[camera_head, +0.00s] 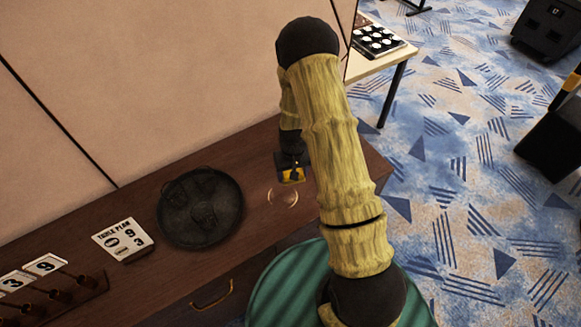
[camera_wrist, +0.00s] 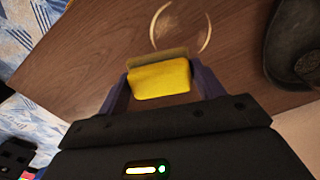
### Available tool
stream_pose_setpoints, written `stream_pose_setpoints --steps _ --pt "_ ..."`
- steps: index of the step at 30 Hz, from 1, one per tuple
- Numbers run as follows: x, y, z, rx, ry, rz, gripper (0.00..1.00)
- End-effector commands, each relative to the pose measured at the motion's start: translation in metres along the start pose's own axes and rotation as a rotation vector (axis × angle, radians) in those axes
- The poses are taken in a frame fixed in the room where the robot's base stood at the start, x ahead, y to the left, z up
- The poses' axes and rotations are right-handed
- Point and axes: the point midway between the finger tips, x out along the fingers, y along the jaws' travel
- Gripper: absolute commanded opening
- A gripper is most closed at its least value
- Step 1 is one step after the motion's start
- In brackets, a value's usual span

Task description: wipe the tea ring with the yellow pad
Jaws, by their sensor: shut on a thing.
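The tea ring (camera_head: 283,197) is a pale, thin ring on the brown wooden counter, right of the dark tray. In the wrist view the ring (camera_wrist: 154,24) shows as two arcs near the top edge, with a gap between them. My gripper (camera_head: 291,170) is shut on the yellow pad (camera_wrist: 160,79), held between its two fingers. In the head view the pad (camera_head: 291,176) is small and partly hidden by the gripper, just behind the ring. The pad is beside the ring in the picture; I cannot tell whether it touches the counter.
A round dark tray (camera_head: 226,232) with dark items stands left of the ring. A "TABLE PLAN" card (camera_head: 122,239) and number cards (camera_head: 44,265) by a peg rack lie farther left. The counter (camera_head: 270,222) is bare around the ring. A pale wall (camera_head: 150,90) rises behind it.

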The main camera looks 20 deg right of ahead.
Motion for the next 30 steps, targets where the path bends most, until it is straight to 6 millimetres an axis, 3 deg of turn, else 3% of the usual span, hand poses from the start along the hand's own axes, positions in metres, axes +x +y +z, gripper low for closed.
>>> stream_pose_setpoints --steps 8,19,30 --pt "0.0024 -0.0002 -0.0008 -0.026 0.001 -0.002 0.49" --pt "0.0004 -0.0023 -0.0034 -0.296 0.002 -0.001 0.49" --pt "-0.0029 -0.0013 -0.0029 -0.311 -0.001 0.000 0.49"
